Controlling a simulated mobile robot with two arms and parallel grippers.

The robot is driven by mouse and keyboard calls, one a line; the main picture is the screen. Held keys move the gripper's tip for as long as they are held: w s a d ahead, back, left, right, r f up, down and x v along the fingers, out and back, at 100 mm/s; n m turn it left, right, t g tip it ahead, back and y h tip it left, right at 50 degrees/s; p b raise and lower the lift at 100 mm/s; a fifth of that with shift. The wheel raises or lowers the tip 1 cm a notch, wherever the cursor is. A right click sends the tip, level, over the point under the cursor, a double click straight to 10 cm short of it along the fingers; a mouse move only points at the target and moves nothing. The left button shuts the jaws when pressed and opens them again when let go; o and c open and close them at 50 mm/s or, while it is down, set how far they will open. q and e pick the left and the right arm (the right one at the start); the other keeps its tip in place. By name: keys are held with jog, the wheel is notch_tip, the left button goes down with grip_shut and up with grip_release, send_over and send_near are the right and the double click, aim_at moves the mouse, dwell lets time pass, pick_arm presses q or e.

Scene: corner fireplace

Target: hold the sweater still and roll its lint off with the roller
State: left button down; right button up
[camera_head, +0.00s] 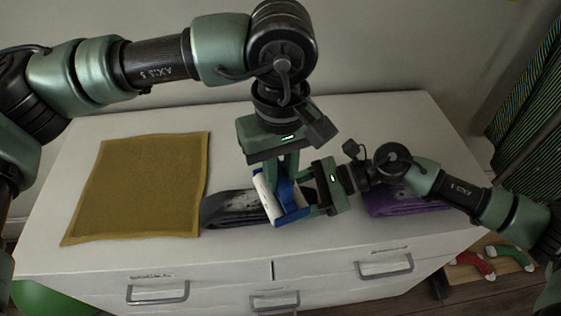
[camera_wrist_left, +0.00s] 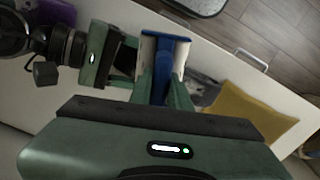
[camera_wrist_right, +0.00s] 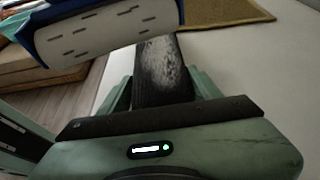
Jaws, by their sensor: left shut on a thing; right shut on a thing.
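The sweater (camera_head: 235,205) is a dark grey folded strip with pale lint on top, lying on the white dresser. My right gripper (camera_head: 314,194) is shut on its right end; the right wrist view shows the dark cloth (camera_wrist_right: 160,75) between the fingers. The lint roller has a blue frame (camera_head: 288,202) and a white cylinder (camera_head: 264,197). My left gripper (camera_head: 284,176) points down and is shut on the roller, close beside the right gripper. The roller hides part of the sweater. I cannot tell whether the cylinder touches the cloth.
A mustard cloth (camera_head: 140,190) lies flat at left on the dresser top (camera_head: 130,249). A folded purple cloth (camera_head: 405,203) lies at right, partly under my right arm. Drawer handles (camera_head: 158,291) stick out in front. Red and green socks (camera_head: 472,263) lie low at right.

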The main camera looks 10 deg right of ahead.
aim_at(266, 192)
pick_arm(q)
notch_tip(266, 192, down, 4)
jog(key=shift+r, duration=0.25)
jog(key=shift+w+f, duration=0.2)
jog(key=shift+w, duration=0.1)
jog(key=shift+w+f, duration=0.1)
jog(key=shift+w, duration=2.95)
jog(key=a, duration=0.2)
jog(key=shift+s+a, duration=0.1)
jog(key=shift+a, duration=0.2)
jog(key=shift+s+a, duration=0.1)
jog(key=shift+s, duration=3.2)
jog(key=shift+a, duration=1.05)
jog(key=shift+w+a, duration=0.2)
jog(key=shift+w, duration=3.05)
jog(key=shift+a, duration=1.15)
jog(key=shift+s+a, duration=0.2)
jog(key=shift+s+d, duration=0.15)
jog(key=shift+s, duration=2.9)
notch_tip(266, 192, up, 8)
